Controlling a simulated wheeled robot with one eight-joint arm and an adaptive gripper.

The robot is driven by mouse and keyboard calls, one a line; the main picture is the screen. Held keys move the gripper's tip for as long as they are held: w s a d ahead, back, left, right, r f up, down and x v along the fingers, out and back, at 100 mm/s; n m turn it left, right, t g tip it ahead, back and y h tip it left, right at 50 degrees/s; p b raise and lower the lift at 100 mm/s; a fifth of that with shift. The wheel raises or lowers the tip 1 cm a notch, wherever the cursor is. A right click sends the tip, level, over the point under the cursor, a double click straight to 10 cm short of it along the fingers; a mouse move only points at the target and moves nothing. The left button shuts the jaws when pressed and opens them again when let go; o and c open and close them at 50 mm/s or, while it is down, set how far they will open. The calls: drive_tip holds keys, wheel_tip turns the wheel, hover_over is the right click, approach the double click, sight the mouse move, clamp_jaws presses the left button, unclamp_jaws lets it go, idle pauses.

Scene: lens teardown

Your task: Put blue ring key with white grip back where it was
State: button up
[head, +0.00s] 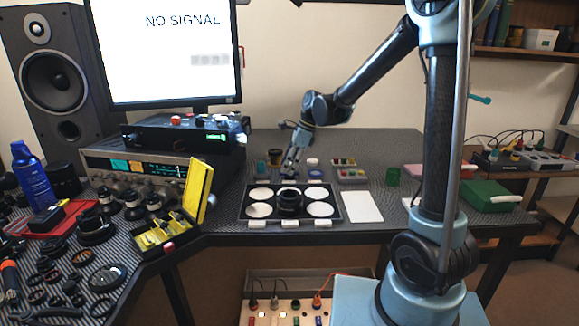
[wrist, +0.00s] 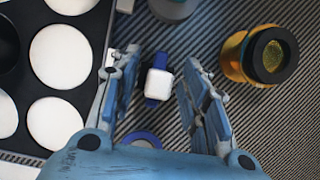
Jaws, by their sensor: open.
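A small blue piece with a white block-shaped grip (wrist: 158,82), which looks like the ring key, lies on the ribbed dark mat in the wrist view. It sits between the fingers of my gripper (wrist: 162,57), which are open, with a gap on both sides. My gripper (head: 290,172) also shows in the head view, low behind the tray; I cannot make out the key there. A blue-rimmed round piece (wrist: 140,139) lies near the gripper's palm, partly hidden by it.
A black tray (head: 242,206) with white round pads and a black lens barrel (head: 290,201) stands in front of my gripper. An amber jar with a black top (wrist: 270,55) stands to the right in the wrist view. A white sheet (head: 362,206) lies right of the tray.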

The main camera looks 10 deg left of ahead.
drive_tip(key=shift+r, duration=0.35)
drive_tip(key=v, duration=1.2)
drive_tip(key=shift+s, duration=0.1)
